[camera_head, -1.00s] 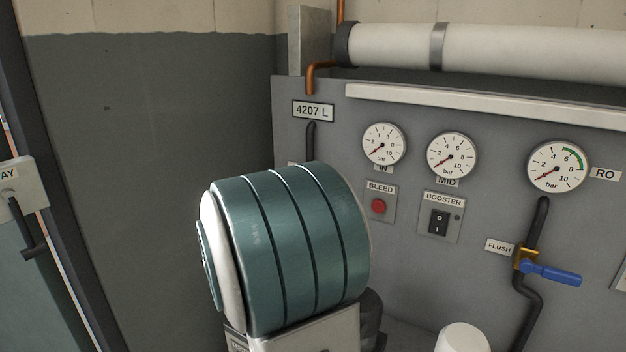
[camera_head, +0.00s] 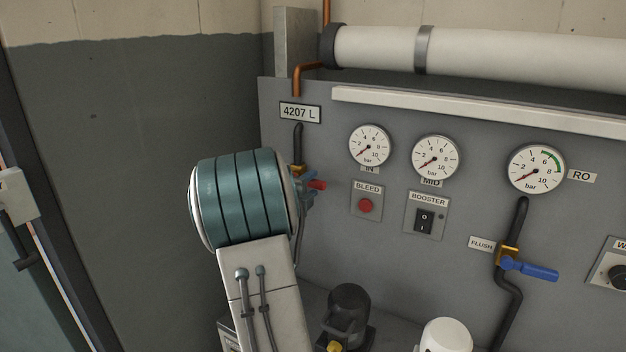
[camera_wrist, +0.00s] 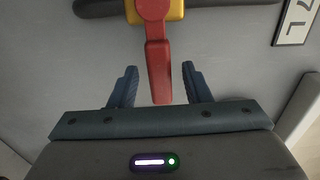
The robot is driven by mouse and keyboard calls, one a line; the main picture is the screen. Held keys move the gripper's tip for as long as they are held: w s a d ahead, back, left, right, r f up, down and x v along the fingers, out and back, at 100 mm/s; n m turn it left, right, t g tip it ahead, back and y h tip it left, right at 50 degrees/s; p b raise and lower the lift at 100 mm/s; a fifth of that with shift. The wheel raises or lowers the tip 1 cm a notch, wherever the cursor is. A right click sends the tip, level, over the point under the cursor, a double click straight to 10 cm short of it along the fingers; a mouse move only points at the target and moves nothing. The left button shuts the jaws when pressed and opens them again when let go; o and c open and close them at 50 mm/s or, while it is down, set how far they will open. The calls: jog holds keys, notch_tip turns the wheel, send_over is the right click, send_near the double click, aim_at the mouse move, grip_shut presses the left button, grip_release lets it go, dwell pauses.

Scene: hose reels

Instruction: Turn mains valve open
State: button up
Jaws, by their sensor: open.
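The mains valve has a red lever handle (camera_wrist: 158,70) on a yellow body (camera_wrist: 174,10), on a dark pipe along the grey panel. In the wrist view the red lever lies between the two blue fingers of my gripper (camera_wrist: 158,88), with a gap on each side. The gripper is open and apart from the lever. In the head view the red lever tip (camera_head: 317,185) shows just right of my arm, beside a blue fingertip. Most of the valve and gripper are hidden behind my arm there.
The panel holds three gauges, a bleed button (camera_head: 366,206), a booster switch (camera_head: 425,221) and a blue-handled flush valve (camera_head: 529,268) to the right. A 4207 L label (camera_head: 300,112) is above. A black pump-like part (camera_head: 347,307) and a white cap (camera_head: 446,336) stand below.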

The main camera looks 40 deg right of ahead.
jog(key=shift+x, duration=0.9)
grip_shut()
